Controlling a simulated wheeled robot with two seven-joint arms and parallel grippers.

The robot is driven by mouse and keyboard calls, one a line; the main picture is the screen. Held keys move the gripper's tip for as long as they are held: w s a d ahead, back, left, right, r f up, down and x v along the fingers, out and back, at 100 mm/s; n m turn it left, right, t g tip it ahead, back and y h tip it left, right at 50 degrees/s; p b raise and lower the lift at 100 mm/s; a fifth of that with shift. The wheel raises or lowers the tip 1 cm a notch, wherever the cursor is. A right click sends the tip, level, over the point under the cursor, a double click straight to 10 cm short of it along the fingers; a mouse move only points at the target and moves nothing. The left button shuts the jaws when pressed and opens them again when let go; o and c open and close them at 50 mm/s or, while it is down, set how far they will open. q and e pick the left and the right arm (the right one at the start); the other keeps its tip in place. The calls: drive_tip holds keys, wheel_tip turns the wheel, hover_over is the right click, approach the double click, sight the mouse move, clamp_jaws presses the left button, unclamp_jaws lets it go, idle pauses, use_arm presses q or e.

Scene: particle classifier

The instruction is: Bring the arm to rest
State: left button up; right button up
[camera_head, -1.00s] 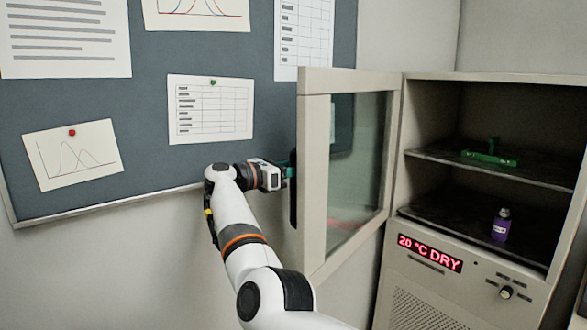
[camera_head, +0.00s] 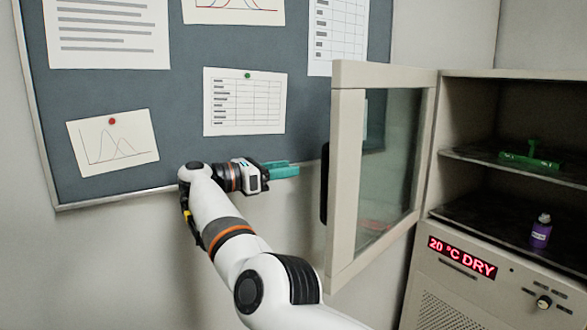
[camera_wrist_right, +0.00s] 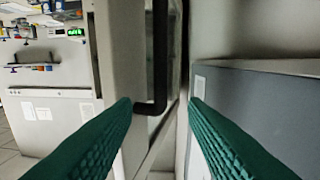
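My right gripper (camera_head: 284,170) has green fingers and is in the head view, left of the open cabinet door (camera_head: 346,180), with a gap between them. In the right wrist view its two fingers (camera_wrist_right: 160,105) are spread apart with nothing between them. The door's black handle (camera_wrist_right: 158,60) shows ahead of the fingers in the wrist view, and its dark edge shows in the head view (camera_head: 324,185). My left gripper is not in any view.
The cabinet (camera_head: 480,240) reads "20 °C DRY". A green object (camera_head: 530,160) is on its upper shelf and a purple bottle (camera_head: 541,232) on the lower one. A grey pinboard (camera_head: 180,110) with papers is on the wall behind my arm.

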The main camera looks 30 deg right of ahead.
idle(0.4)
drive_tip(key=w+f+n+t+y, duration=0.1)
drive_tip(key=w+f+n+t, duration=0.2)
drive_tip(key=f+n+t, duration=0.8)
drive_tip(key=w+f+n+t+y, duration=0.1)
drive_tip(key=w+f+n+t, duration=0.25)
drive_tip(key=f+n, duration=1.3)
drive_tip(key=s+a+f+n+t+y, duration=0.1)
drive_tip(key=s+a+f+n+y, duration=0.2)
drive_tip(key=f, duration=0.7)
drive_tip(key=s+f+n+t+y, duration=0.25)
drive_tip(key=f+n+y, duration=0.25)
drive_tip(key=f, duration=0.6)
drive_tip(key=s+a+f+n+g+y, duration=0.4)
drive_tip(key=s+f+n, duration=0.3)
drive_tip(key=s+f, duration=0.9)
drive_tip(key=s+a+f+n+g+y, duration=0.1)
drive_tip(key=s+f+n+g+y, duration=0.5)
drive_tip(key=s+f, duration=0.9)
drive_tip(key=s+f+n+g+h, duration=0.1)
drive_tip(key=s+f+n+g, duration=0.2)
drive_tip(key=s, duration=1.2)
drive_tip(key=s+f+n+g+h, duration=0.1)
drive_tip(key=s+f+n+g, duration=0.3)
drive_tip(key=s, duration=1.2)
drive_tip(key=shift+s+d+f+n, duration=0.3)
drive_tip(key=shift+f+n, duration=0.15)
drive_tip(key=shift+n, duration=0.1)
